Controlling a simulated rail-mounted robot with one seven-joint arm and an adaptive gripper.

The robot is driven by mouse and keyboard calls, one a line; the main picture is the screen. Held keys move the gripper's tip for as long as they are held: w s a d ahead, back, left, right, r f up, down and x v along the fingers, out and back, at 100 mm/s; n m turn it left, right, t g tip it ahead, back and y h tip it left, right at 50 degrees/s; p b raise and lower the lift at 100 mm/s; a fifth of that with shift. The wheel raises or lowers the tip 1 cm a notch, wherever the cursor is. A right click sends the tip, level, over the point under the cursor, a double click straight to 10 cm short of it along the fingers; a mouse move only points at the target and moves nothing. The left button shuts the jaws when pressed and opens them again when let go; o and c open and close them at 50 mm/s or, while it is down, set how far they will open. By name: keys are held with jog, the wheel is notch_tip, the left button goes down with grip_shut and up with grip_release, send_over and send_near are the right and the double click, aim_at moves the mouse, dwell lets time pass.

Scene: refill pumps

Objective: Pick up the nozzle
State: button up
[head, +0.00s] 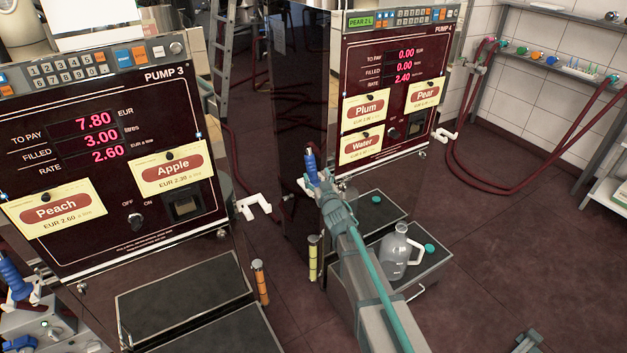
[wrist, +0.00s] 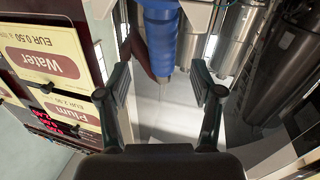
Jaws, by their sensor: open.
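A blue-handled nozzle (head: 311,166) hangs upright at the left side of Pump 4. My gripper (head: 322,186) is right at it in the head view and partly hides its lower part and its holder. In the wrist view, the blue nozzle (wrist: 160,38) shows at the top, between and beyond the two dark fingers of my gripper (wrist: 163,86). The fingers are spread wide and nothing is held between them. A second blue nozzle (head: 13,278) sits at the far left below Pump 3.
Pump 4 (head: 385,95) stands behind my arm, with Pump 3 (head: 105,165) at left. A clear jug (head: 396,258) with a white handle stands on a dark-topped box right of my arm. Dark red hoses (head: 452,150) hang at right. The right floor is mostly clear.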

aim_at(313, 169)
jog(key=x, duration=0.3)
jog(key=p+x, duration=0.1)
jog(key=x, duration=0.2)
jog(key=shift+w+a+f, duration=0.15)
jog(key=shift+w+f, duration=0.05)
jog(key=shift+f, duration=0.05)
grip_shut()
jog(key=shift+r, duration=0.15)
